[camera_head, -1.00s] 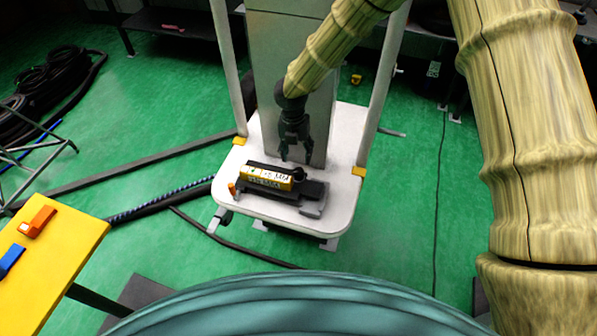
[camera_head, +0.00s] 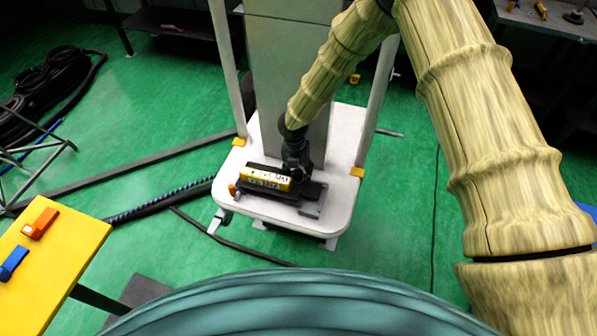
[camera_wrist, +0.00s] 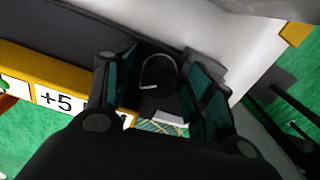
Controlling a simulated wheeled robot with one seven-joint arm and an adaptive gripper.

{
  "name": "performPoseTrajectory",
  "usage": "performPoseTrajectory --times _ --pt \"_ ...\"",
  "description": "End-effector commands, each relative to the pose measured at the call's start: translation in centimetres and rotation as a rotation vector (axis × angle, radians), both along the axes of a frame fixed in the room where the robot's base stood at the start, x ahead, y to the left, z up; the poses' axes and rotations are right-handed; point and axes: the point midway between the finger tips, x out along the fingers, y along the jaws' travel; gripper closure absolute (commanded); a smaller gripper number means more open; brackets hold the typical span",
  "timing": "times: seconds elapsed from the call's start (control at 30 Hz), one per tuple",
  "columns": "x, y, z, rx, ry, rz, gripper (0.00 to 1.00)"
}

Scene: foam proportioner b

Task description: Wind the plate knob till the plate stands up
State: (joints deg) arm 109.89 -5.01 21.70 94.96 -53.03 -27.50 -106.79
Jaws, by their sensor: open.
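The black plate knob (camera_wrist: 158,80) shows in the wrist view as a round dark shape with a pale curved mark, between the fingers of my gripper (camera_wrist: 160,92). My gripper is open and the fingers stand on either side of the knob; I cannot tell whether they touch it. In the head view my gripper (camera_head: 297,172) is down at the right end of a device with a yellow scale bar (camera_head: 266,177), and it hides the knob there. A flat dark grey plate (camera_head: 311,208) lies low at the device's right front.
The device stands on a white wheeled cart (camera_head: 340,190) with upright posts and a grey column (camera_head: 290,75) close behind my gripper. A small orange part (camera_head: 232,190) is at the device's left end. A yellow table (camera_head: 60,255) stands at the left.

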Motion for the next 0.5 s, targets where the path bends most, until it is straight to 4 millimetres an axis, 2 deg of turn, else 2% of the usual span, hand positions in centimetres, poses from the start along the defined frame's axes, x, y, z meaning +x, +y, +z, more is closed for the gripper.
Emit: performPoseTrajectory --times 0.13,0.37,0.5 --pt "0.00 0.01 0.00 0.000 0.000 0.000 0.47" --pt "0.01 0.00 0.01 0.000 0.000 0.000 0.89" --pt "0.02 -0.20 0.01 -0.001 0.000 -0.001 0.92"
